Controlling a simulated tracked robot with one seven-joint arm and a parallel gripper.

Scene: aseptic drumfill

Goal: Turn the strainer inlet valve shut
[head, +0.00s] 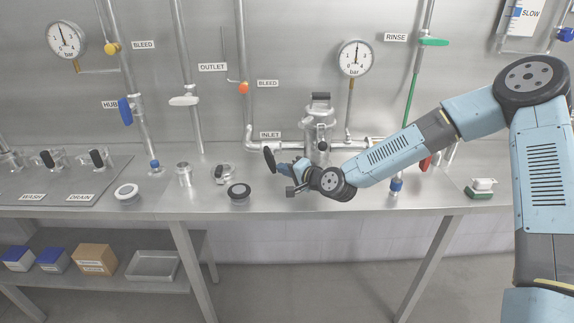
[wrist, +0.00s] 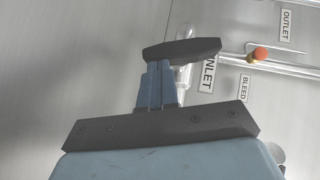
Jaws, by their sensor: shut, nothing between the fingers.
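The strainer inlet valve's dark handle (head: 269,159) stands below the INLET label (head: 270,135), at the left of the metal strainer (head: 318,125). In the head view it looks steeply tilted, across the horizontal pipe. In the wrist view the dark handle (wrist: 182,48) lies crosswise just beyond my fingertips. My gripper (head: 284,169) reaches it from the right in the head view. Its blue fingers (wrist: 157,84) are together with nothing between them. The tips overlap the handle in the picture; I cannot tell whether they touch it. The valve body is mostly hidden behind my gripper.
An orange bleed knob (head: 244,88) is on the pipe up left of the inlet. A black-topped round fitting (head: 239,191) and a metal clamp part (head: 223,173) stand on the steel bench (head: 330,205). A green hose (head: 411,100) hangs behind my arm.

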